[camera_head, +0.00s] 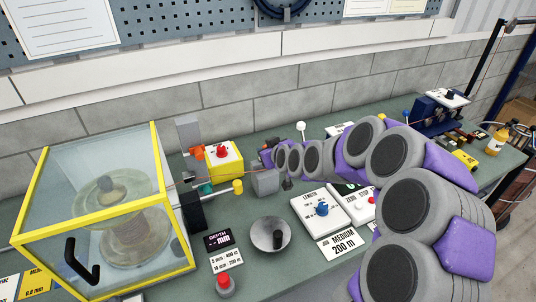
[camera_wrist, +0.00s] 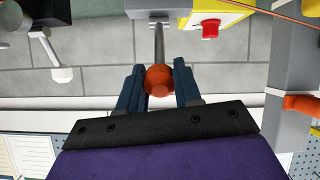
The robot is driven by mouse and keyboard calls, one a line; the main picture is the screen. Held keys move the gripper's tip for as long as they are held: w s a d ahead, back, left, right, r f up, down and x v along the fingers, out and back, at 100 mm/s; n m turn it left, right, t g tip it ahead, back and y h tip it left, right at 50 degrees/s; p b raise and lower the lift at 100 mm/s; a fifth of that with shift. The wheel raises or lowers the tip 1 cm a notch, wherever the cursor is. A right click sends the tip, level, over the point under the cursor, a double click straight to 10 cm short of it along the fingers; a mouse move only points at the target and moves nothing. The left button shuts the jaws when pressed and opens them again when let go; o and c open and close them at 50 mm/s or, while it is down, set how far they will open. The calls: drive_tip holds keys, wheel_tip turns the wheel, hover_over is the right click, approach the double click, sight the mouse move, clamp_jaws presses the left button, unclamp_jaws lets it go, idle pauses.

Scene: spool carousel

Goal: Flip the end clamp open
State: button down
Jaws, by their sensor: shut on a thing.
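The end clamp shows in the wrist view as a metal lever (camera_wrist: 158,45) with an orange ball knob (camera_wrist: 159,80), rising from a grey block. My gripper (camera_wrist: 159,88) has its two blue fingers on either side of the knob and is shut on it. In the head view a grey block (camera_head: 265,182) stands just in front of my gripper (camera_head: 265,158). The knob cannot be made out there, and my gripper is small and partly hidden.
A yellow box with a red button (camera_head: 222,157) stands left of my gripper. A spool enclosure (camera_head: 157,190) fills the bench's left end. A white-knobbed lever (camera_head: 300,127) stands behind my arm. Control panels (camera_head: 318,210) and a grey bowl (camera_head: 269,236) lie in front.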

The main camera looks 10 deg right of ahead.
drive_tip(key=shift+s+f, duration=0.1)
drive_tip(key=shift+f, duration=0.15)
drive_tip(key=c, duration=0.8)
unclamp_jaws()
drive_tip(key=shift+r, duration=0.1)
drive_tip(key=shift+s+d+r, duration=0.1)
drive_tip(key=shift+s+r, duration=0.05)
drive_tip(key=shift+r, duration=0.1)
drive_tip(key=p+v, duration=0.2)
drive_tip(key=v, duration=1.4)
drive_tip(key=shift+s+r+p, duration=0.1)
drive_tip(key=shift+s+p, duration=0.25)
